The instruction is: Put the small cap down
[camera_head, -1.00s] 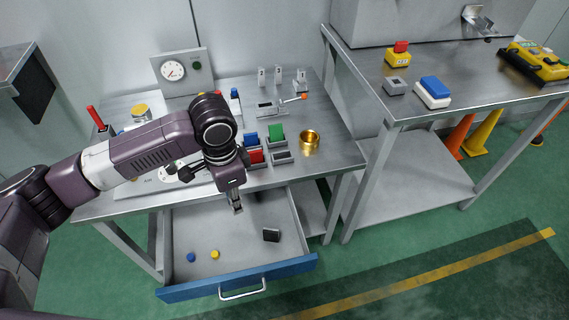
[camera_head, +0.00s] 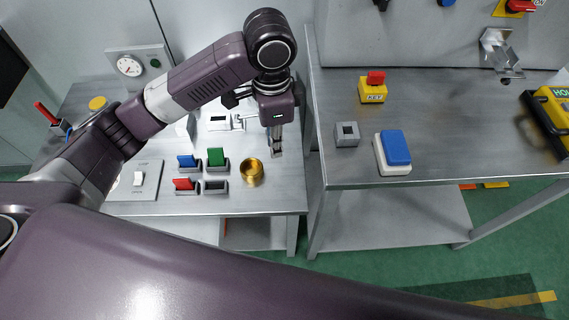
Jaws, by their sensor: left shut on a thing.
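My left gripper (camera_head: 277,151) points down at the right edge of the left table (camera_head: 226,205), above and to the right of the brass ring (camera_head: 251,172) in the picture. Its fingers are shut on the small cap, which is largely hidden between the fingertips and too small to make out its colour. The gripper appears raised above the table, near the gap between the two tables. My right gripper is not in view.
The right table (camera_head: 440,105) holds a grey square socket (camera_head: 347,134), a blue-topped block (camera_head: 394,152) and a yellow block with a red button (camera_head: 373,88). Blue, green and red switches (camera_head: 216,158) stand left of the ring.

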